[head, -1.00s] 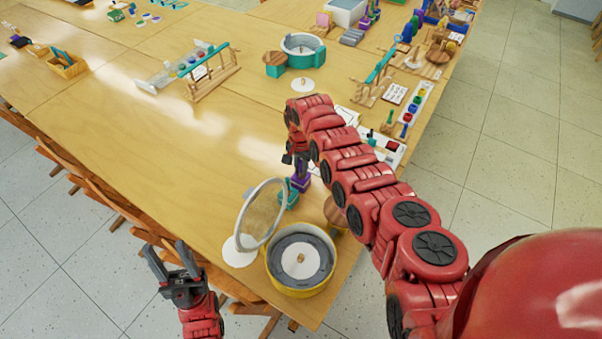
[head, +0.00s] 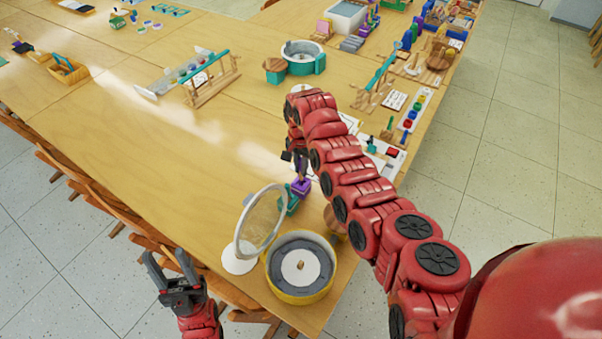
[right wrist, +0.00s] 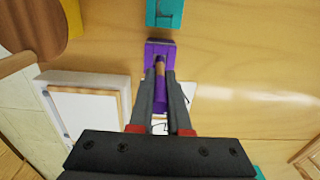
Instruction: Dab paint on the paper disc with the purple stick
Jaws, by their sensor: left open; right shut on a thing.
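The yellow round tub (head: 272,284) stands at the near end of the table. A white paper disc (head: 291,277) lies inside it around a small wooden knob. My right gripper (right wrist: 160,80) is shut on the purple stick, whose wooden-coloured part (right wrist: 160,70) shows between the fingers. The stick is at a purple block (right wrist: 150,47); I cannot tell whether its tip is still inside. The block also shows in the head view (head: 301,188), beyond the tub. My left gripper (head: 166,258) is open and empty, left of the tub beyond the table edge.
A clear round lid (head: 259,222) stands tilted at the tub's far left, over another white disc (head: 233,265). A teal block (head: 290,201) is beside the purple one. A teal tub (head: 303,66) stands further back. The table's left middle is clear.

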